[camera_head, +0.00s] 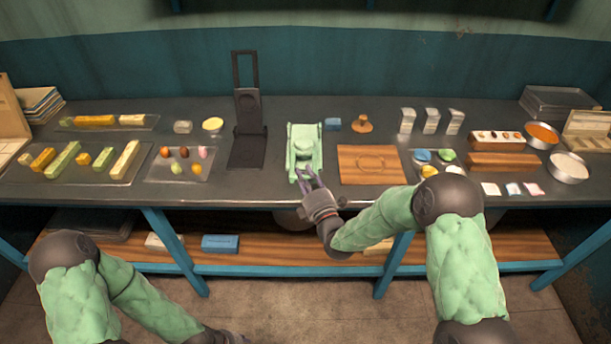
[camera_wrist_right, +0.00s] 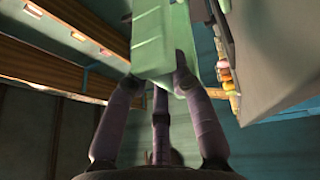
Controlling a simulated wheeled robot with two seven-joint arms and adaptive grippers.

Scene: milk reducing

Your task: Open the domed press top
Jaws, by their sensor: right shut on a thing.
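My right gripper (camera_head: 309,180) is at the press's front end, near the counter's front edge. In the right wrist view my right gripper (camera_wrist_right: 157,80) has its fingers on either side of a green part of the press (camera_wrist_right: 157,45) and is shut on it. Which part of the press this is, I cannot tell. My left arm hangs low at the bottom left of the head view, its gripper cut off by the frame edge.
A black stand with an upright frame (camera_head: 248,115) is left of the press. Trays of coloured bars (camera_head: 75,172) lie at left, bowls (camera_head: 570,168) at right.

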